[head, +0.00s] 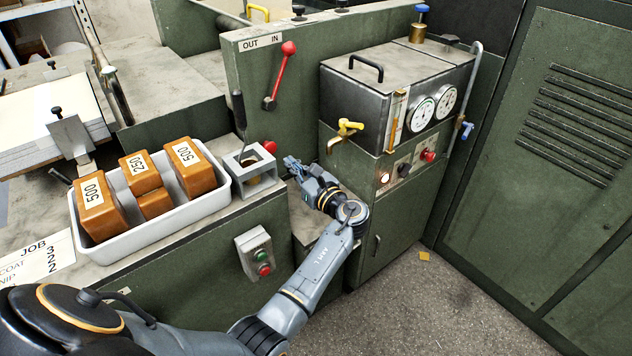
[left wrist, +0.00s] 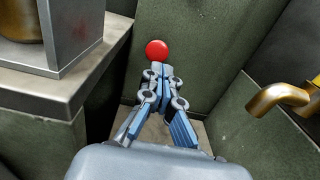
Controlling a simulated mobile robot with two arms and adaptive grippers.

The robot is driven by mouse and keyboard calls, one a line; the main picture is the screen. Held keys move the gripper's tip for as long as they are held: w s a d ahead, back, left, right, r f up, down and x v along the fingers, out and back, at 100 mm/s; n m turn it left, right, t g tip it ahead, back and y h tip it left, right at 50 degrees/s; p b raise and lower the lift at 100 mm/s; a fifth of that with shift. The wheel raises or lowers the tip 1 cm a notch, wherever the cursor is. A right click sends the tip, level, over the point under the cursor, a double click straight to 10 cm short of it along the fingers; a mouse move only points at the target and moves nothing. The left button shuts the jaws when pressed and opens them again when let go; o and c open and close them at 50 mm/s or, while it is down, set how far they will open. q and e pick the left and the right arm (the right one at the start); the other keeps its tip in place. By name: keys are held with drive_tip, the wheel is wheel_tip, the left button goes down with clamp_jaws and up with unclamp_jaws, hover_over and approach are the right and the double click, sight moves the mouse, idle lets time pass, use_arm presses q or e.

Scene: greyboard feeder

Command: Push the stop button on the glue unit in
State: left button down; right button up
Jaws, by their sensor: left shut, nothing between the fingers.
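The glue unit (head: 345,98), a dark box with a brass tap and two dials, stands on a green cabinet. A red button (head: 428,155) sits on its front panel, beside a black knob and a lit lamp. Another red round button (head: 270,147) is on the green wall behind a grey bracket; a red button (left wrist: 156,50) also shows on the green wall in the left wrist view. My left gripper (head: 291,163) is shut and empty; in the left wrist view its fingertips (left wrist: 163,70) appear just below that button. Contact cannot be told. My right gripper is not in view.
A brass tap (left wrist: 280,97) juts out right of my left gripper. The grey bracket (head: 249,166) stands left of it on the bench edge. A white tray (head: 152,226) holds several brown blocks. A red-knobbed lever (head: 278,78) is above.

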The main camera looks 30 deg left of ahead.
use_arm(q)
drive_tip(key=v, duration=0.6)
drive_tip(key=shift+s+d+f, duration=0.2)
drive_tip(key=shift+d, duration=0.15)
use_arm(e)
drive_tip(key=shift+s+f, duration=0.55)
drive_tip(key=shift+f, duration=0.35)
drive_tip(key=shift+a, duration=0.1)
